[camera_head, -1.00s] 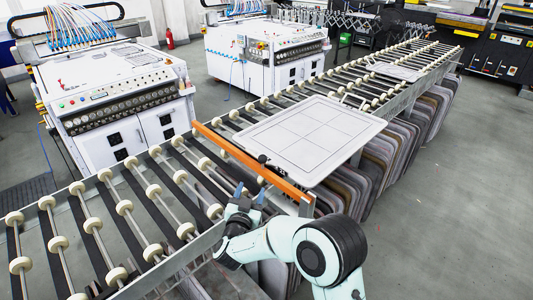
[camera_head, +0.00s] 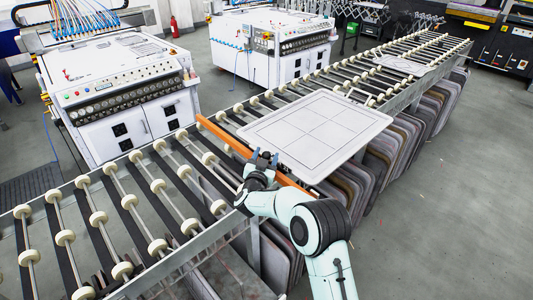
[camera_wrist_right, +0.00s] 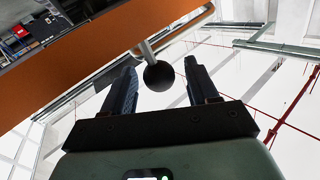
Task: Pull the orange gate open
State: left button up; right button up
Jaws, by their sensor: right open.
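The orange gate (camera_head: 224,134) is a long bar lying across the roller conveyor, along the near edge of a white panel. In the right wrist view the gate (camera_wrist_right: 95,62) fills the upper left. Its black ball knob (camera_wrist_right: 159,76) sticks out on a light stem and appears between the fingertips, with a gap visible on each side. My right gripper (camera_head: 263,156) is at the gate's middle and hides the knob in the head view. Its jaws also show open in the wrist view (camera_wrist_right: 160,67). My left gripper is out of view.
The white panel (camera_head: 316,132) with a cross-line pattern lies on the rollers just behind the gate. The near rollers (camera_head: 128,202) are bare. Several grey-brown boards (camera_head: 375,178) stand under the conveyor. White machines (camera_head: 120,95) stand beyond it.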

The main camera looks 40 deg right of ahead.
jog(key=shift+w+d, duration=0.35)
jog(key=shift+d, duration=0.05)
